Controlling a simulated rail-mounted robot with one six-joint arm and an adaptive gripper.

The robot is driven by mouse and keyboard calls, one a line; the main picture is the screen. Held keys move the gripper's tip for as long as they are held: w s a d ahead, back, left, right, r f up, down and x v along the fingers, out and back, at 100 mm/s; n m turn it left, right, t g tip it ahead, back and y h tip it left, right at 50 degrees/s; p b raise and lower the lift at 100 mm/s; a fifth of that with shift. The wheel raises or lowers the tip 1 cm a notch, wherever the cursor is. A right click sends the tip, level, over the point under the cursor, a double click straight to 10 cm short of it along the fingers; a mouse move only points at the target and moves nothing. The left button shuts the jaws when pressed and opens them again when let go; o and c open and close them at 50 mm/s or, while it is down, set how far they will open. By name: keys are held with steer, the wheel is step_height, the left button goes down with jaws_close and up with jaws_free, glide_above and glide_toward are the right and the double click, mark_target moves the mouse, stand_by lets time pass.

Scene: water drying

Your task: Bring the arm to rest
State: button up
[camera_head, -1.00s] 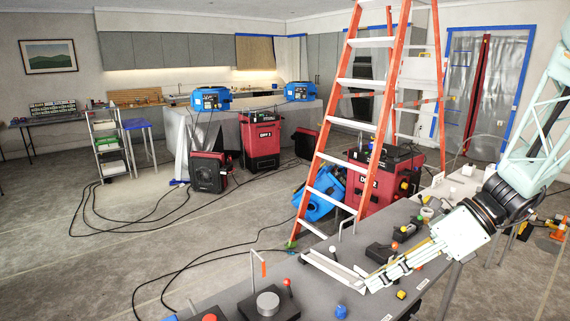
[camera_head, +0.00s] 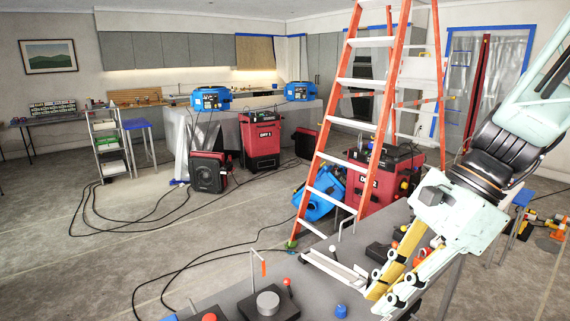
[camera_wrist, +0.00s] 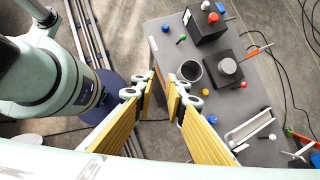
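My gripper (camera_head: 380,301) is at the lower right of the head view, pointing down and left over the grey bench (camera_head: 233,292). In the wrist view, its two yellow-padded fingers (camera_wrist: 161,92) stand apart with a gap between them. Nothing shows held in the gap. The fingertips are near the bench's edge in the wrist view; their exact height above it is unclear. My arm comes in from the right in the head view and covers part of the bench.
The bench holds a black block with a grey knob (camera_head: 268,303), a blue cap (camera_head: 341,311), a pale bracket (camera_head: 335,267) and a dark cup (camera_wrist: 188,70). An orange ladder (camera_head: 345,130) and a red dryer (camera_head: 378,184) stand behind. Open floor (camera_head: 100,260) lies left, crossed by cables.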

steer(key=s+d+r+n+t+h, duration=0.1)
steer(key=s+r+n+t+h, duration=0.1)
steer(key=s+n, duration=0.6)
steer(key=s+d+r+n+t+h, duration=0.2)
steer(key=s+r+n+h, duration=0.2)
steer(key=s+n, duration=0.3)
steer(key=shift+s+d+r+n+t, duration=0.15)
steer(key=shift+s+r+n+t, duration=0.2)
steer(key=shift+r+n, duration=0.45)
steer(key=shift+r, duration=0.1)
stand_by(2.3)
